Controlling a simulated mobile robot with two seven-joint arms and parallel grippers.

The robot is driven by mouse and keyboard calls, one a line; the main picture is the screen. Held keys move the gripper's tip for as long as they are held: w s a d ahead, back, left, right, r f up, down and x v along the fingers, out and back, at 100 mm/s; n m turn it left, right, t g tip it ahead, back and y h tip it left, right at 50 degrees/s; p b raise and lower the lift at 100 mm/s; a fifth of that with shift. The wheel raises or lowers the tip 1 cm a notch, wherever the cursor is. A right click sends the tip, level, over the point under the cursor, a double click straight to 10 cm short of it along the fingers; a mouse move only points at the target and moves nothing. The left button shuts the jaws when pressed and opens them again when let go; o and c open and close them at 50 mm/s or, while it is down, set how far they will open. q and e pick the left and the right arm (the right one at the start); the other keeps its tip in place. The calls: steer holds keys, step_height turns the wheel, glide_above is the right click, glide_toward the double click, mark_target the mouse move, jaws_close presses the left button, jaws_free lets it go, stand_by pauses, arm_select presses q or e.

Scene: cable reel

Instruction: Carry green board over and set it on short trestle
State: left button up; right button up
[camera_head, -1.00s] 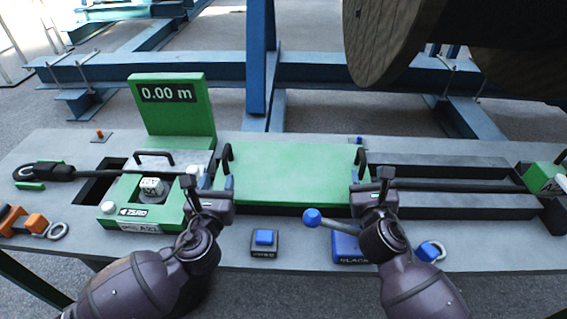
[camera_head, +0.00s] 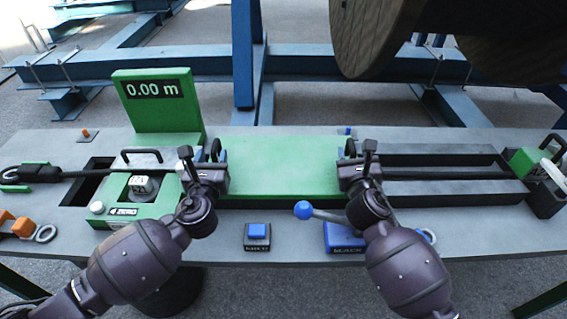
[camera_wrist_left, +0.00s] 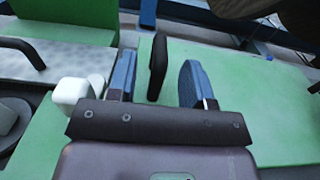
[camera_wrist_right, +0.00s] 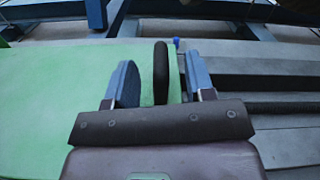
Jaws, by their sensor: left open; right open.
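The green board (camera_head: 281,167) lies flat in the middle of the grey bench, with a black handle at each end. My left gripper (camera_wrist_left: 157,82) is open, its blue fingers on either side of the board's left handle (camera_wrist_left: 158,66). My right gripper (camera_wrist_right: 160,85) is open, its fingers on either side of the right handle (camera_wrist_right: 161,70). Neither gripper is closed on its handle. In the head view both grippers partly hide the handles. I cannot make out a short trestle in any view.
A green counter box with a 0.00 m display (camera_head: 157,103) stands at the board's left. In front are a blue button (camera_head: 257,232) and a blue-knobbed lever (camera_head: 303,209). Slots (camera_head: 440,175) lie to the right. A large wooden reel (camera_head: 372,35) hangs behind.

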arm_select(q)
steer(key=shift+w, duration=2.2)
arm_select(e)
steer(key=shift+w, duration=1.5)
arm_select(q)
jaws_close()
arm_select(e)
jaws_close()
